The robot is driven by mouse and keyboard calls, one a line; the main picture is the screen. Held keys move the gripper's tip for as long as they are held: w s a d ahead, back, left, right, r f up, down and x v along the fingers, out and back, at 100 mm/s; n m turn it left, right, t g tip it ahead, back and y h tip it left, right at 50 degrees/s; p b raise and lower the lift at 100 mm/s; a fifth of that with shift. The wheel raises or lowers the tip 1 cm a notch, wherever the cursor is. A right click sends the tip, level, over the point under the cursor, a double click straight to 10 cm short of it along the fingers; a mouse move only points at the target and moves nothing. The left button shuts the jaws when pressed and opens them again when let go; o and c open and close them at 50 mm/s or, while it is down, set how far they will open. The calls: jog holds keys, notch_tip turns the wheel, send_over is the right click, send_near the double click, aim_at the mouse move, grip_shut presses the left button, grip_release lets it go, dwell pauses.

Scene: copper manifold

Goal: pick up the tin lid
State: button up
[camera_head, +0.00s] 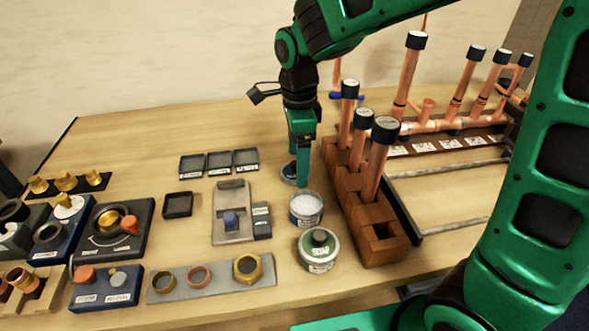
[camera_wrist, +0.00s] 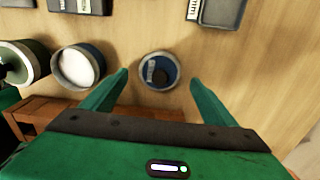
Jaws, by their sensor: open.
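The tin lid (camera_wrist: 160,70) appears to be the small round blue-rimmed piece on the table, with a dark knob-like part and a pale label on it. In the wrist view it lies between my open fingertips. In the head view the lid (camera_head: 288,172) is partly hidden behind my gripper (camera_head: 303,180). My gripper points down over it, with nothing held; its exact height above the lid is unclear. An open blue tin (camera_head: 306,212) with white contents stands just in front, and it also shows in the wrist view (camera_wrist: 79,67).
A green-labelled jar (camera_head: 318,252) stands in front of the open tin. A wooden block (camera_head: 375,225) with upright copper pipes is close on the right. A grey plate (camera_head: 229,200) lies left; small black trays (camera_head: 218,161) lie behind left.

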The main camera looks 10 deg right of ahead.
jog(key=shift+f, duration=0.7)
jog(key=shift+c, duration=0.5)
jog(key=c, duration=1)
